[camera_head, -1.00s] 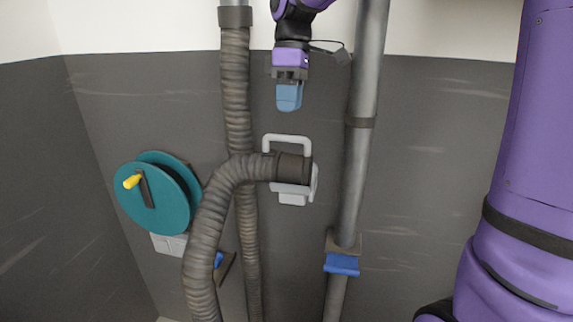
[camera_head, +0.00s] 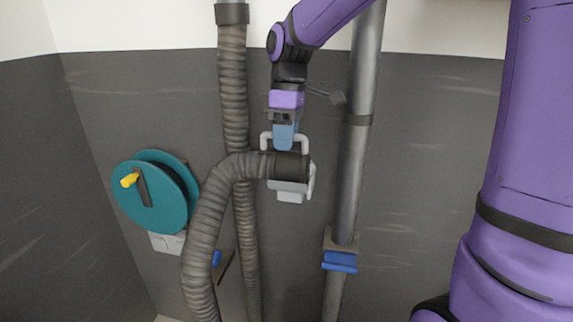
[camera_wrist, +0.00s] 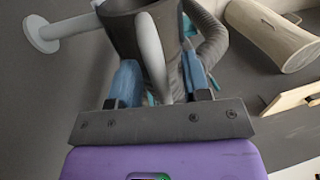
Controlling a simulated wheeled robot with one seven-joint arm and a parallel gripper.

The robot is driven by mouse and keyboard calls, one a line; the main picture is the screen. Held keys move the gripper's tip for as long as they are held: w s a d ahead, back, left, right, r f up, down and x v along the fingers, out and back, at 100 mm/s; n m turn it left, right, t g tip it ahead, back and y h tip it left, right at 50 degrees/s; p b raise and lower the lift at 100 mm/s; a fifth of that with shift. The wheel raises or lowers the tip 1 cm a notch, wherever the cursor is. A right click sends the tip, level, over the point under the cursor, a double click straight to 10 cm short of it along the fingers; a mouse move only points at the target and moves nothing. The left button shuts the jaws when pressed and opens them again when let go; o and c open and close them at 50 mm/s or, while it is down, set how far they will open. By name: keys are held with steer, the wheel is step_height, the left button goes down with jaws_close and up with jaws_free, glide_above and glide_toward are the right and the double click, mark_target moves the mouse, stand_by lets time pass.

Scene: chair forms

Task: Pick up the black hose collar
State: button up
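The black hose collar (camera_head: 291,167) is the dark cuff at the end of the ribbed hose, resting at a light grey wall holder (camera_head: 291,191). In the wrist view the collar (camera_wrist: 122,28) is at the top, partly behind a light grey bar. My gripper (camera_head: 284,145) points down just above the collar. In the wrist view my gripper (camera_wrist: 160,76) has its blue fingers apart, with the grey bar passing between them. I cannot tell whether the fingers touch the collar.
The ribbed hose (camera_head: 207,220) curves down left of the collar. A second vertical hose (camera_head: 234,85) stands behind it. A metal pipe (camera_head: 352,170) with a blue clamp (camera_head: 340,261) is close on the right. A teal reel (camera_head: 155,195) is on the left.

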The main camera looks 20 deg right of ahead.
jaws_close()
steer(key=shift+r, duration=0.1)
